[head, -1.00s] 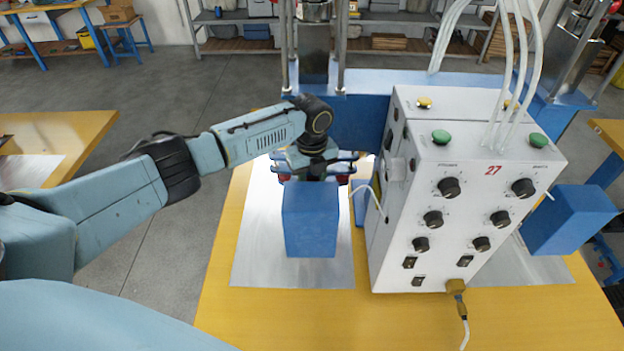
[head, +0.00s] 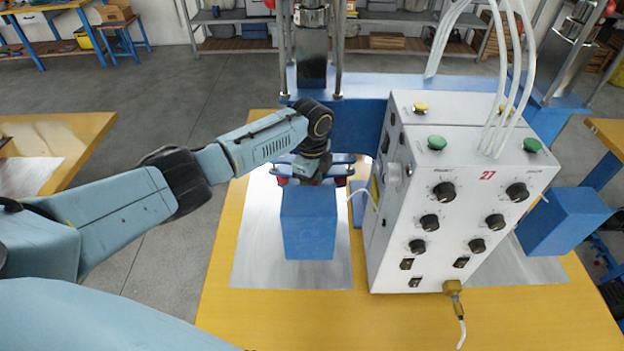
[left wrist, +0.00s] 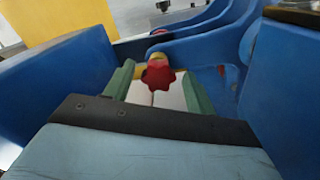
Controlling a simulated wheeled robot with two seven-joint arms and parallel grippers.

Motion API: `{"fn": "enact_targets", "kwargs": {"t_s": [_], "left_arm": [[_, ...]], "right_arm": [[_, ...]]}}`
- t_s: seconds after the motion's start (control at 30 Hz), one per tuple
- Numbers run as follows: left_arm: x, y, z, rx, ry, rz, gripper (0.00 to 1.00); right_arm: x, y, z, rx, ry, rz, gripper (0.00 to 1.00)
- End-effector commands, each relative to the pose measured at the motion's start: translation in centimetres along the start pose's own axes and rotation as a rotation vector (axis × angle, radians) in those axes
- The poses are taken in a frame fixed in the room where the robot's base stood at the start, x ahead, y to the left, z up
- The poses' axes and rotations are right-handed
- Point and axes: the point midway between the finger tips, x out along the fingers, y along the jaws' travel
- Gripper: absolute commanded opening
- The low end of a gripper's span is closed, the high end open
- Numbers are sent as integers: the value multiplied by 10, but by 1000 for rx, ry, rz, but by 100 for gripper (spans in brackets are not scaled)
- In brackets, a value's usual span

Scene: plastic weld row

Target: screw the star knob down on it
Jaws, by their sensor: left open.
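A red star knob (left wrist: 158,75) shows in the left wrist view, between the two green fingers of my left gripper (left wrist: 160,88). The fingers stand apart on either side of the knob, and I see no clear contact. A yellow part (left wrist: 156,56) is just behind the knob. In the head view my left gripper (head: 312,170) points down behind the top of a blue block (head: 310,225) of the welder, and its fingertips are largely hidden. Small red parts (head: 340,181) show beside it, but I cannot tell whether one is this knob. My right gripper is out of view.
A white control box (head: 445,210) marked 27 stands close to the right of the gripper. Blue machine walls (left wrist: 60,80) flank the gripper in the wrist view. A metal plate (head: 255,255) lies on the yellow table (head: 215,290), with bare tabletop in front.

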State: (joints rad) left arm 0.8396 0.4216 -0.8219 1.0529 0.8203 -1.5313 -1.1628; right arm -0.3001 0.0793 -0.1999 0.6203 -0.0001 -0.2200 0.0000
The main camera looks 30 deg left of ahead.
Motion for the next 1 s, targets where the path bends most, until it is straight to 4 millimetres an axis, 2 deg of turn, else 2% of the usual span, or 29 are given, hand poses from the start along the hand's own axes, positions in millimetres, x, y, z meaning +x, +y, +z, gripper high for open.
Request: {"fn": "enact_targets", "kwargs": {"t_s": [0.7,0.83,1.0], "left_arm": [[2,-3,-2,-1065,-2,4,56],[1,-4,-2,-1207,-3,2,56],[1,-4,-1,-1258,-4,1,56]], "right_arm": [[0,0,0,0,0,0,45],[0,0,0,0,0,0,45],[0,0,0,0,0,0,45]]}}
